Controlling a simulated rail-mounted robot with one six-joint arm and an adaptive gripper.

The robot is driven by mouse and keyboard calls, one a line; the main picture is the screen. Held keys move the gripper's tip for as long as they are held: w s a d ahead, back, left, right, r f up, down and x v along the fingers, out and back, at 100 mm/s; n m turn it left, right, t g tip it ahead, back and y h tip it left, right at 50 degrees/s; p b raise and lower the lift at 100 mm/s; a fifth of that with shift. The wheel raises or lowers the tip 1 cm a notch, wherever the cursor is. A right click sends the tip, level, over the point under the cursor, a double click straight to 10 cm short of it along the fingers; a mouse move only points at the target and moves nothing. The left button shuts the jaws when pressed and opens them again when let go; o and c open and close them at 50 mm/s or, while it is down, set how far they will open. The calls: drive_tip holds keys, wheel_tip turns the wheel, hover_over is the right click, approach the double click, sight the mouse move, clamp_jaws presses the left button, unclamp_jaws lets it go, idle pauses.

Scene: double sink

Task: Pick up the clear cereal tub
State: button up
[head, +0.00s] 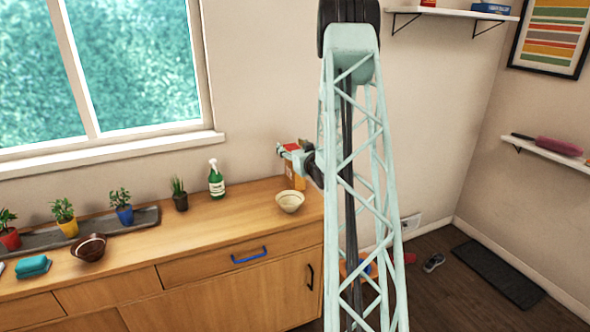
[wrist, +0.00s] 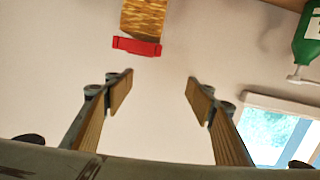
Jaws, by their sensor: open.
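The clear cereal tub (wrist: 144,17) is at the top middle of the wrist view, with golden cereal inside and a red lid (wrist: 137,46). That view looks upside down, and the tub's far end is cut off by the frame edge. In the head view the tub (head: 296,181) stands at the back right end of the wooden counter, partly hidden by my gripper. My gripper (wrist: 160,84) is open and empty, its two wood-coloured fingers spread apart. The lid lies beyond the fingertips, not between them. In the head view the gripper (head: 287,151) is at the tub's upper part.
A cream bowl (head: 290,201) sits just in front of the tub. A brown bowl (head: 90,247) and teal cloth (head: 33,266) are farther left. The counter's middle is clear.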

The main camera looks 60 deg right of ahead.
sight(289, 147)
drive_tip(key=s+d+f, duration=0.2)
drive_tip(key=shift+s+d+f, duration=0.15)
drive_tip(key=shift+s+d, duration=0.05)
drive_tip(key=shift+d, duration=0.1)
drive_tip(key=shift+t, duration=0.6)
drive_tip(key=f, duration=0.1)
drive_tip(key=f+b, duration=0.1)
drive_tip(key=f, duration=0.1)
drive_tip(key=f+b, duration=0.1)
drive_tip(key=shift+s+f, duration=0.15)
drive_tip(key=shift+s, duration=0.25)
drive_tip(key=shift+w, duration=0.1)
drive_tip(key=x, duration=0.8)
drive_tip(key=shift+d+m+h, duration=0.25)
drive_tip(key=shift+m+h, duration=0.05)
drive_tip(key=shift+w+d+b, duration=0.1)
drive_tip(key=shift+w+b, duration=0.15)
drive_tip(key=shift+b, duration=0.05)
drive_tip(key=shift+b+x, duration=0.3)
drive_tip(key=shift+x, duration=2.1)
